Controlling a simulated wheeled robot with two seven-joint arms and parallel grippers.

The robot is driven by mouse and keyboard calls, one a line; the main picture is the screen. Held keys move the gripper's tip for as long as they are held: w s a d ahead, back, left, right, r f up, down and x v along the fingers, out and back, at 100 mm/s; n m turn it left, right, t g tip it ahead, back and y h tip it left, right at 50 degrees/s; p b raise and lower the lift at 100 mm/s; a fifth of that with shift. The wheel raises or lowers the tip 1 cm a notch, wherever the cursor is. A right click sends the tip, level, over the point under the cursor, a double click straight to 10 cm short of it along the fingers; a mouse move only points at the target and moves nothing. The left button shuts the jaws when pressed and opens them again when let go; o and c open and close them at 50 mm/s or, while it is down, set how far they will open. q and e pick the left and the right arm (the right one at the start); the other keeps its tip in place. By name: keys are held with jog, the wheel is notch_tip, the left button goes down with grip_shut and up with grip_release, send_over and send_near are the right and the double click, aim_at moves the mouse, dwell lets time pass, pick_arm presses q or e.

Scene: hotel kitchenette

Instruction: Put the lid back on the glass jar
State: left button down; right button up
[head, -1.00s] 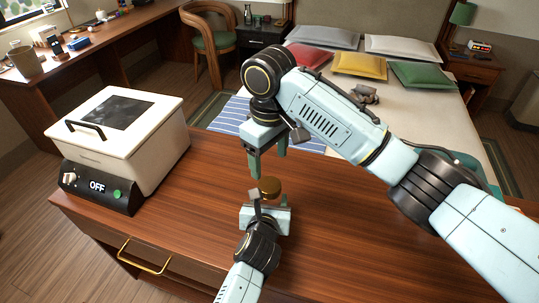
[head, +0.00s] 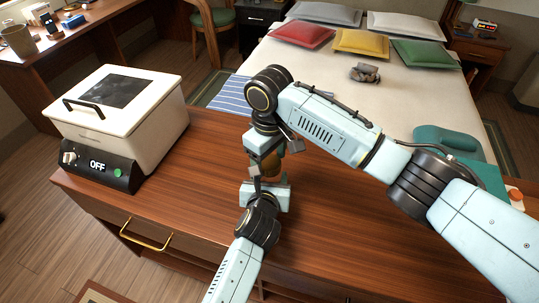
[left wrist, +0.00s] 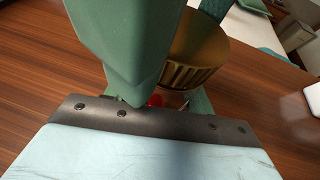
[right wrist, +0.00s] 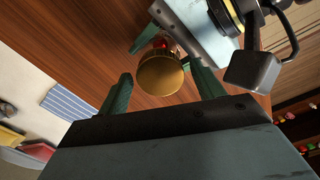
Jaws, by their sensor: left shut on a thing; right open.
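The glass jar (left wrist: 172,98), with red contents, is mostly hidden between the fingers of my left gripper (head: 268,180), which is shut on it above the wooden counter. The round gold lid (right wrist: 160,74) is at the jar's mouth. It also shows in the left wrist view (left wrist: 197,62); I cannot tell whether it is fully seated. My right gripper (head: 266,150) is directly above the left one. In the right wrist view its open fingers stand on either side of the lid, with gaps visible.
A white cooker (head: 150,115) with a dark lid window and an "OFF" panel stands on the left of the counter (head: 350,230). The counter is clear around my grippers. Behind it is a bed (head: 340,85) with several pillows. A teal item (head: 448,143) lies at the right.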

jog(key=c, duration=1)
jog(key=o, duration=1.1)
jog(key=shift+o, duration=0.2)
notch_tip(320, 180, up, 12)
pick_arm(q)
jog(key=shift+c, duration=2.3)
grip_release()
